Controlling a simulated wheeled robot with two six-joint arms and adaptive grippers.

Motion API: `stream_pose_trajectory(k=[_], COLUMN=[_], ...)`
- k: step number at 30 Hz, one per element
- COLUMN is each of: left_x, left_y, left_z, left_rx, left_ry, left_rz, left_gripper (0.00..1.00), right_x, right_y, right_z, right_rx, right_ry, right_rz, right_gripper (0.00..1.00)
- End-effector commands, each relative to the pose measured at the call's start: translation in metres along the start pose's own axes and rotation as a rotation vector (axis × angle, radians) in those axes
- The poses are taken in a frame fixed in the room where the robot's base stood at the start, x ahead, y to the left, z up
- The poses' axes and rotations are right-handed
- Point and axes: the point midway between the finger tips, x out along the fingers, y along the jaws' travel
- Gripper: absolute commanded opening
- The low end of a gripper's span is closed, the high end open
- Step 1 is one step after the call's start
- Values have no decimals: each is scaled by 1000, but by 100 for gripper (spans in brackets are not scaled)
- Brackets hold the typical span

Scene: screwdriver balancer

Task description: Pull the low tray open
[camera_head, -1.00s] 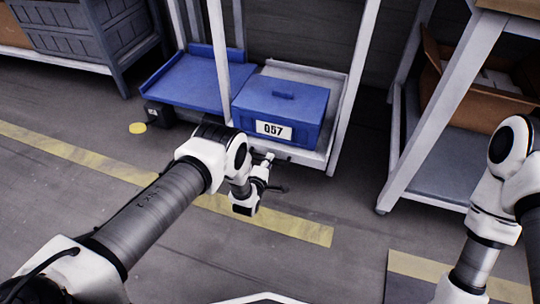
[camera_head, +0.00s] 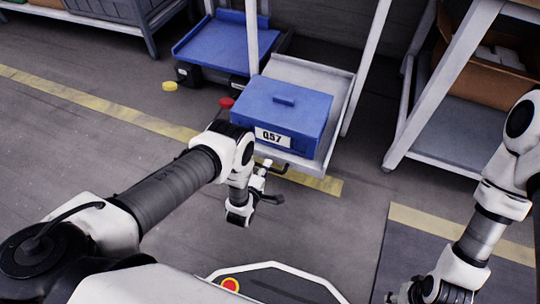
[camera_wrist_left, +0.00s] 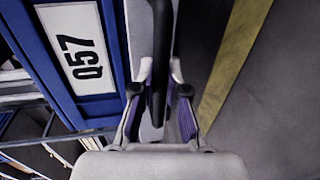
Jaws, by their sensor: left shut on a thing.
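The low tray (camera_head: 340,92) is light grey and sticks out from the bottom of a white-framed rack. A blue lidded box (camera_head: 300,112) labelled Q57 sits on it. My left gripper (camera_head: 266,168) is at the tray's front edge, shut on its dark bar handle. In the left wrist view the black handle (camera_wrist_left: 158,50) runs between the fingers (camera_wrist_left: 160,85), beside the box's label. The handle is mostly hidden in the head view. My right gripper (camera_head: 440,292) is only partly in view at the bottom right, and its jaws are unclear.
A blue platform (camera_head: 215,45) stands left of the tray, with a yellow disc (camera_head: 170,86) and a red object (camera_head: 227,103) on the floor nearby. A white-legged table (camera_head: 450,85) with a cardboard box (camera_head: 505,80) stands right. The floor in front of the tray is clear.

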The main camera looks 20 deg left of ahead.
Motion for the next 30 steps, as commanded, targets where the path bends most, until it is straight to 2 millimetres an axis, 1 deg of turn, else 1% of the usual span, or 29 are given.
stream_pose_trajectory(k=[1,4,16,17,18,19,27,30], left_x=[-4,-7,-8,-8,-8,-8,-8,-13], left_y=[0,-1,-2,-2,-2,-2,-2,-2], left_z=[0,0,0,0,0,0,0,0], left_rx=[0,0,0,0,0,0,0,0], left_ry=[0,0,1,1,1,1,0,0], left_rz=[-1,0,0,0,0,0,1,-1], left_gripper=[0,0,0,16,31,39,39,39], right_x=[-3,-5,-5,-5,-5,-5,-5,-5], right_y=[0,0,0,0,0,0,0,0], right_z=[0,0,0,0,0,0,0,0], right_rx=[0,0,0,0,0,0,0,0], right_ry=[0,0,0,0,0,0,0,0], right_rz=[0,0,0,0,0,0,0,0], right_gripper=[40,40,40,40,40,40,40,40])
